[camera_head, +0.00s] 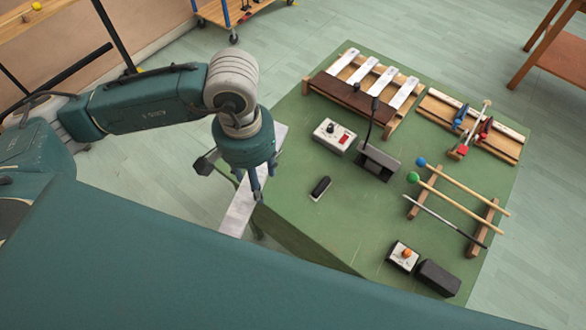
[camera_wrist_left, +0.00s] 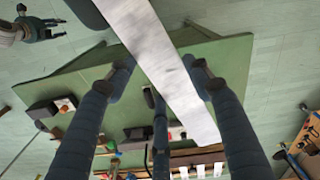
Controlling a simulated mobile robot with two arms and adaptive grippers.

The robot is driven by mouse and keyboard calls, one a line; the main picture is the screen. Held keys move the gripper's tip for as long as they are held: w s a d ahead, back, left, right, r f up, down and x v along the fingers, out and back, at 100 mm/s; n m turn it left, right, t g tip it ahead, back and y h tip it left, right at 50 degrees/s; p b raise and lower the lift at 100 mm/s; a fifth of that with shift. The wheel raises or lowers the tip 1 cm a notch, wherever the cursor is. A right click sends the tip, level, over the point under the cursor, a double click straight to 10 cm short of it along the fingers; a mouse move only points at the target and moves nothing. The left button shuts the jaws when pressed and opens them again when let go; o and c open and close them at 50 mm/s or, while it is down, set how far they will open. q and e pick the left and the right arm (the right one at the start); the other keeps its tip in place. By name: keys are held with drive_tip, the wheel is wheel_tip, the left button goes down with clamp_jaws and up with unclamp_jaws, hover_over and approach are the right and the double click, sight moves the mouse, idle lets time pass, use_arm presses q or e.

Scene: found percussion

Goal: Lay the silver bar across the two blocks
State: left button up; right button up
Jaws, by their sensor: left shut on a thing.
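The silver bar (camera_head: 239,212) is a long flat pale strip. My left gripper (camera_head: 255,190) is shut on it at the left edge of the green table, with the bar's ends showing on both sides of the hand. In the left wrist view the bar (camera_wrist_left: 165,60) runs diagonally between the fingers (camera_wrist_left: 160,78). A dark grey block (camera_head: 438,278) lies at the table's near right. A second dark block-like piece (camera_head: 378,162) stands mid-table under a gooseneck microphone. I cannot tell for certain whether these are the two blocks.
The green table (camera_head: 310,235) holds a xylophone with white bars (camera_head: 373,82), a white box with a red button (camera_head: 334,136), a small black device (camera_head: 320,187), mallets (camera_head: 460,190) on wooden rails, and an orange-knobbed box (camera_head: 403,256). The table's left-front part is clear.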

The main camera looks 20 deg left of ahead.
use_arm(q)
wheel_tip(320, 180, down, 8)
drive_tip(key=w+n+b, duration=0.1)
drive_tip(key=n+b, duration=0.3)
drive_tip(key=n, duration=0.3)
drive_tip(key=w+d+r+m+b, duration=0.2)
drive_tip(key=w+r+m, duration=0.45)
drive_tip(key=m, duration=0.85)
drive_tip(key=w+d+r+m+b, duration=0.1)
drive_tip(key=w+r+m, duration=0.6)
drive_tip(key=m, duration=0.7)
drive_tip(key=f, duration=0.6)
drive_tip(key=f+p, duration=0.1)
drive_tip(key=f, duration=1.3)
drive_tip(key=shift+w+d, duration=0.15)
drive_tip(key=shift+w, duration=0.2)
drive_tip(key=shift+f, duration=0.2)
